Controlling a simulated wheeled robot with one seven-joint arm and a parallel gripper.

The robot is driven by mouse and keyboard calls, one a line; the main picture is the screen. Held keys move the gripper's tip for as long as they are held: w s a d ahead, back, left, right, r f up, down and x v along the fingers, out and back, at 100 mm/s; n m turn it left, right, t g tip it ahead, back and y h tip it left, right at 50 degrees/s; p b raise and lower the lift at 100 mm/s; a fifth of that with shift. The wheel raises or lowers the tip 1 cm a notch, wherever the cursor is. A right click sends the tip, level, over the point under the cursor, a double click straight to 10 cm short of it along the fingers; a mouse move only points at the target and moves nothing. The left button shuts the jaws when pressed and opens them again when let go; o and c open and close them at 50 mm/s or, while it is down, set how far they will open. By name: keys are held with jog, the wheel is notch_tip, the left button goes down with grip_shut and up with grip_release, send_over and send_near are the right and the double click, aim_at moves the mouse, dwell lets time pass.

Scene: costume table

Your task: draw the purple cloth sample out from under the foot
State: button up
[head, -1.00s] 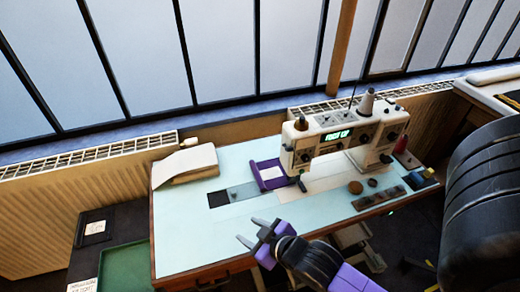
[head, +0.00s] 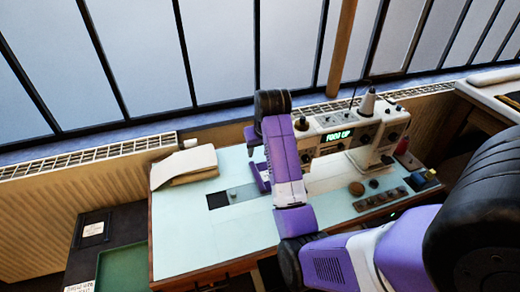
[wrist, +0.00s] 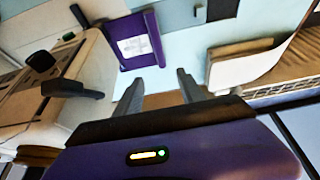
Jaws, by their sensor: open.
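The purple cloth sample (wrist: 126,60) lies on the pale table in the wrist view, with a white label on it and darker raised-looking edges. In the head view my arm covers most of it, leaving a purple strip (head: 262,181). A dark part at its left edge in the wrist view, probably the foot (wrist: 80,16), sits close to it; whether it touches is unclear. The sewing machine (head: 335,135) has a lit display that seems to read "FOOT UP". My gripper (wrist: 160,76) is open and empty, its fingertips apart and just short of the sample in the picture.
A folded pale stack (head: 185,165) lies on the table's left and shows right of my fingers in the wrist view (wrist: 235,70). A blue-grey strip (head: 240,193) with a dark end lies left of the sample. The table's front left (head: 190,250) is clear.

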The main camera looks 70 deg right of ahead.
jog(key=shift+r, duration=0.15)
send_near(257, 175)
jog(key=shift+x, duration=0.75)
jog(key=x, duration=0.5)
jog(key=shift+d, duration=0.1)
jog(key=shift+x, duration=1)
grip_shut()
